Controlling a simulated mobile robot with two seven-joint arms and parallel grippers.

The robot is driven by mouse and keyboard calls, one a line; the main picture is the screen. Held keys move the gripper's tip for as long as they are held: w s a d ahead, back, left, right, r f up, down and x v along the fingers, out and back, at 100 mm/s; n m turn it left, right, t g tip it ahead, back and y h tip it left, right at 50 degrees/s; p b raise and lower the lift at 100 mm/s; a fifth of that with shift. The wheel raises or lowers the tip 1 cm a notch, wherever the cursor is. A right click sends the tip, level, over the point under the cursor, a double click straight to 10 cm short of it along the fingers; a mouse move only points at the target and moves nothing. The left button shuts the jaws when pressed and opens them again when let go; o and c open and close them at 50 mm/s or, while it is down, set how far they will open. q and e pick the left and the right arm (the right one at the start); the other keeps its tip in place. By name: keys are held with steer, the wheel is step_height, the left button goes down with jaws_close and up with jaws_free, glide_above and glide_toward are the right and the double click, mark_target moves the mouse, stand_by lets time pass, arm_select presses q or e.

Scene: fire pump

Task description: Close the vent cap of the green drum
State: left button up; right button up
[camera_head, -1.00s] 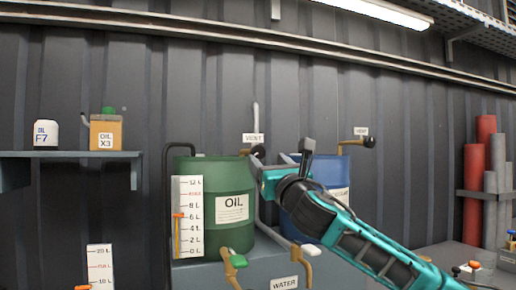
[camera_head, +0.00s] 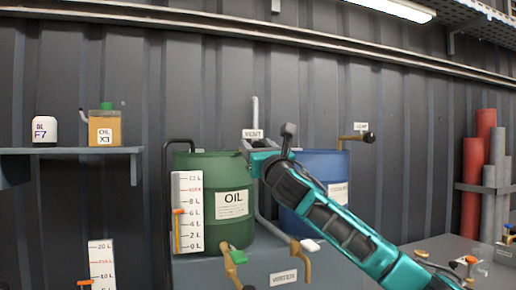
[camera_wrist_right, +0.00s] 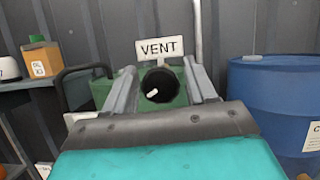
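The green drum (camera_head: 236,168) with an OIL label stands left of my right arm in the head view. Its green side also shows behind the fingers in the right wrist view (camera_wrist_right: 104,91). The black round vent cap (camera_wrist_right: 160,86), with a small white pin, sits below the VENT sign (camera_wrist_right: 160,47). My right gripper (camera_wrist_right: 164,80) is open, with one finger on each side of the cap. I cannot tell whether a finger touches it. In the head view my right gripper (camera_head: 266,146) is at the drum's upper right and hides the cap. My left gripper is not in view.
A blue drum (camera_head: 325,165) stands close on the right, with a brass lever (camera_head: 352,138) above it. A level gauge (camera_head: 187,212) is in front of the green drum. Brass valve handles (camera_head: 301,258) stick out below. A shelf (camera_head: 70,151) is at the left.

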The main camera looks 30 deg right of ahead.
steer(key=c, duration=0.8)
steer(key=shift+m, duration=0.4)
steer(key=m+h, duration=0.2)
steer(key=m, duration=0.1)
steer(key=m+g+h, duration=0.1)
steer(key=m, duration=0.2)
steer(key=shift+g+h, duration=0.3)
steer(key=shift+h, duration=0.1)
steer(key=m+g+h, duration=0.1)
steer(key=m, duration=0.3)
steer(key=m+g+h, duration=0.1)
steer(key=m, duration=0.2)
steer(key=shift+m+g, duration=0.3)
steer(key=shift+m, duration=0.1)
steer(key=m+g, duration=0.1)
steer(key=m, duration=0.3)
steer(key=m+g, duration=0.2)
steer(key=m, duration=0.1)
steer(key=shift+f+m, duration=0.1)
steer(key=shift+m, duration=0.3)
steer(key=m+g, duration=0.1)
steer(key=m, duration=0.2)
steer(key=shift+d+y, duration=0.1)
steer(key=shift+y, duration=0.2)
steer(key=shift+f+m+g+y, duration=0.1)
steer(key=shift+m+g+y, duration=0.3)
steer(key=shift+m, duration=0.8)
